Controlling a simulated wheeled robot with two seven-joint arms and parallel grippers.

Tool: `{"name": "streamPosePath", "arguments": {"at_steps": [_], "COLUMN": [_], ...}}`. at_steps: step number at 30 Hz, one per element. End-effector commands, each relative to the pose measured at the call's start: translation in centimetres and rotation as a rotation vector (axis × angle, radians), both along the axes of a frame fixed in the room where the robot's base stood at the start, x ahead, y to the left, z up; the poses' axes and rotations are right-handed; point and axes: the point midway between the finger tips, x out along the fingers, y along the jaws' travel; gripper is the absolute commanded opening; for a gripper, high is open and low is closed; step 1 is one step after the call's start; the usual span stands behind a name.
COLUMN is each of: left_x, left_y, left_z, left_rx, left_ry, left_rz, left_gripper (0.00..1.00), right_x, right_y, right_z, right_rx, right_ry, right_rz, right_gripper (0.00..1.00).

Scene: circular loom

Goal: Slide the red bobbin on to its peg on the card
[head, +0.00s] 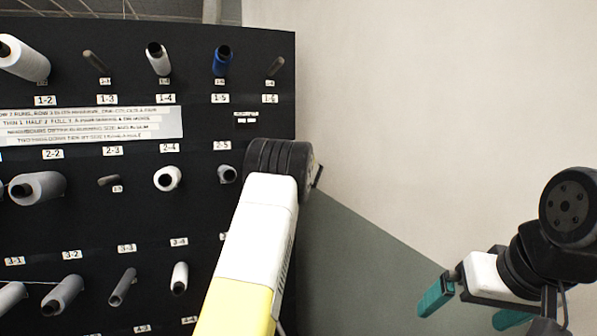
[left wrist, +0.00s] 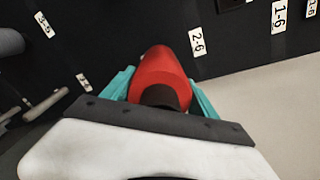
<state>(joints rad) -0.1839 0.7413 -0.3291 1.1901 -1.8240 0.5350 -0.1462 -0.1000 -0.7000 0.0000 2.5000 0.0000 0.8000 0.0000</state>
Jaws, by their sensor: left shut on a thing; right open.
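The red bobbin (left wrist: 160,75) is in the left wrist view, between the teal fingers of my left gripper (left wrist: 160,92), which is shut on it. Its far end points at the black card (left wrist: 140,30), close to the label 2-6 (left wrist: 197,42). Whether it touches the card or a peg cannot be told, as the bobbin hides that spot. In the head view my left arm covers the bobbin, the left gripper and that part of the card (head: 215,120). My right gripper (head: 475,305) is open and empty at the lower right, away from the card.
Others carry bobbins, such as a blue bobbin (head: 222,60) and a white bobbin (head: 167,178). A paper strip (head: 90,126) crosses the card. Right of the card is plain wall (head: 430,90).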

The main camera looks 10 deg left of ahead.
Motion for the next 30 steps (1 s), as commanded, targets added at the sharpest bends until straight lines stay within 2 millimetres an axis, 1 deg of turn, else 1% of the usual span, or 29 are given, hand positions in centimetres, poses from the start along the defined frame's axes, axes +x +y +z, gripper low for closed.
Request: {"name": "streamPosePath", "arguments": {"at_steps": [8,15,16,18,19,30], "left_x": [0.09,0.63,0.58,0.57,0.57,0.3], "left_y": [0.09,0.43,0.38,0.37,0.38,0.11], "left_z": [0.17,0.03,0.06,0.05,0.04,-0.08], "left_rx": [0.001,0.001,0.0,0.001,0.001,0.0], "left_ry": [-0.003,-0.002,-0.002,-0.002,-0.002,0.002], "left_rz": [0.001,0.001,0.001,0.001,0.001,0.0], "left_gripper": [0.0,0.0,0.73,0.87,0.93,0.93], "right_x": [0.0,0.0,0.0,0.0,0.0,0.0], "right_y": [0.0,0.0,0.0,0.0,0.0,0.0], "right_z": [0.0,0.0,0.0,0.0,0.0,0.0], "right_rx": [0.0,0.0,0.0,0.0,0.0,0.0], "right_ry": [0.0,0.0,0.0,0.0,0.0,0.0], "right_rz": [0.0,0.0,0.0,0.0,0.0,0.0], "right_gripper": [1.0,1.0,1.0,1.0,1.0,1.0]}}
